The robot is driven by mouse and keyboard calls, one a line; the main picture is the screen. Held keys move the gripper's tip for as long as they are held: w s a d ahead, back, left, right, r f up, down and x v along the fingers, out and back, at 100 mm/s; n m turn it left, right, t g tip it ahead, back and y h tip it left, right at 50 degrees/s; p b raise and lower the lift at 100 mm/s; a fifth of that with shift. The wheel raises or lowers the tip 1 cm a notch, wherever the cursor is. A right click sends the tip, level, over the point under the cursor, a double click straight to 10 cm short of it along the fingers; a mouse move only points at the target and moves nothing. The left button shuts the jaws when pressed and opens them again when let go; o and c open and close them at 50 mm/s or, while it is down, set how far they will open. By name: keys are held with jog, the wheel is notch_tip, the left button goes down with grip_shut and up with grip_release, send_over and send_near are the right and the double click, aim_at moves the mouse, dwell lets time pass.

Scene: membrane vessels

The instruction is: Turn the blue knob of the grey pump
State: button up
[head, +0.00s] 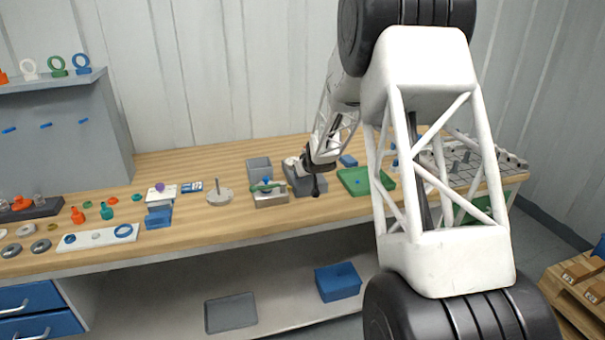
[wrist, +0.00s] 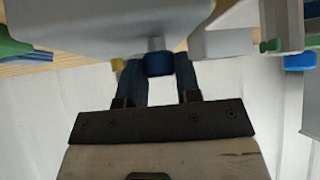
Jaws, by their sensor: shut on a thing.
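The grey pump (wrist: 120,18) fills the top of the wrist view as a large pale grey body, seen close up. Its blue knob (wrist: 158,68) sticks out below that body on a short grey stub. My gripper (wrist: 160,78) has one dark finger on each side of the knob and is shut on it. In the head view my arm's dark wrist (head: 319,164) is low over the middle of the bench, beside grey equipment. The knob and my fingertips cannot be made out there.
A green tray (head: 353,190) lies right of my wrist. A grey open box (head: 259,168) and a small metal block with a green top (head: 269,194) stand left. Rings and small fittings crowd the bench's left. The front edge (head: 240,240) has some bare wood.

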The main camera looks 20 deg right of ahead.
jog(key=n+g+y, duration=0.1)
jog(key=n+y, duration=0.2)
jog(key=n, duration=0.1)
jog(key=shift+w+d+n, duration=0.1)
jog(key=shift+n, duration=0.2)
dwell(0.3)
jog(key=o, duration=0.9)
jog(key=shift+d, duration=0.1)
jog(key=shift+v, duration=3.9)
jog(key=shift+w, duration=0.1)
